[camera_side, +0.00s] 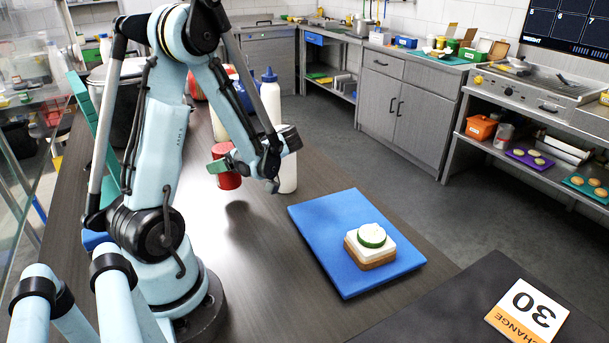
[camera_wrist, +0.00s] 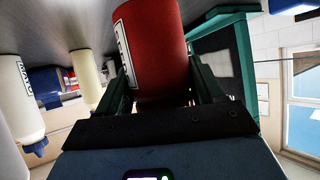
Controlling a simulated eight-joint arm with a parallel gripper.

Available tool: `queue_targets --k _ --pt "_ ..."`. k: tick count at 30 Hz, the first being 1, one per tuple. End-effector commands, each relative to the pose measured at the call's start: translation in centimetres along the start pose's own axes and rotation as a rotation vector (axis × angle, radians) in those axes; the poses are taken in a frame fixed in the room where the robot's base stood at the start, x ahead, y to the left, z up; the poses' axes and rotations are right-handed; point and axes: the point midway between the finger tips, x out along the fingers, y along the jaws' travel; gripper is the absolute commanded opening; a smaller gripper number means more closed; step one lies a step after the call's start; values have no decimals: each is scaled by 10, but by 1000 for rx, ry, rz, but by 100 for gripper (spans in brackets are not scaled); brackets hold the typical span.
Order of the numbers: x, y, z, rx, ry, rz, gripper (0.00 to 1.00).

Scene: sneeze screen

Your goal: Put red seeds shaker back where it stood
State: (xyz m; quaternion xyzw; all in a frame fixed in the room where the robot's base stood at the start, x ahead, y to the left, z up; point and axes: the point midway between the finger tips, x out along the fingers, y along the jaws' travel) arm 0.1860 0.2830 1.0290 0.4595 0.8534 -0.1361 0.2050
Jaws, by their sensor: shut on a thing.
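The red seeds shaker (camera_side: 229,180) is in my gripper (camera_side: 222,163), above the dark wooden counter (camera_side: 262,237). A shadow lies on the counter below it, so it seems to be held clear of the surface. In the wrist view the red shaker (camera_wrist: 158,45) fills the top middle, with a white label along its left side. The green fingers of my gripper (camera_wrist: 160,75) are shut on it from both sides.
Squeeze bottles (camera_side: 271,98) stand close behind my gripper; white bottles (camera_wrist: 18,100) also show in the wrist view. A blue cutting board (camera_side: 335,262) with bread, a white slice and a green-rimmed slice (camera_side: 371,236) lies to the right. Counter in front of the shaker is clear.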

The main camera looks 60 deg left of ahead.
Motion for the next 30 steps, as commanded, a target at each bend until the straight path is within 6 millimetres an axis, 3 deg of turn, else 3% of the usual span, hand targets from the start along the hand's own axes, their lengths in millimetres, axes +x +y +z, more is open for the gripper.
queue_targets --k 10,20,21,25,30 --pt "15 2 29 0 1 0 9" --pt "18 2 34 0 0 0 9" --pt "18 2 34 0 0 0 72" --pt "18 2 34 0 0 0 92" --pt "18 2 34 0 0 0 93"
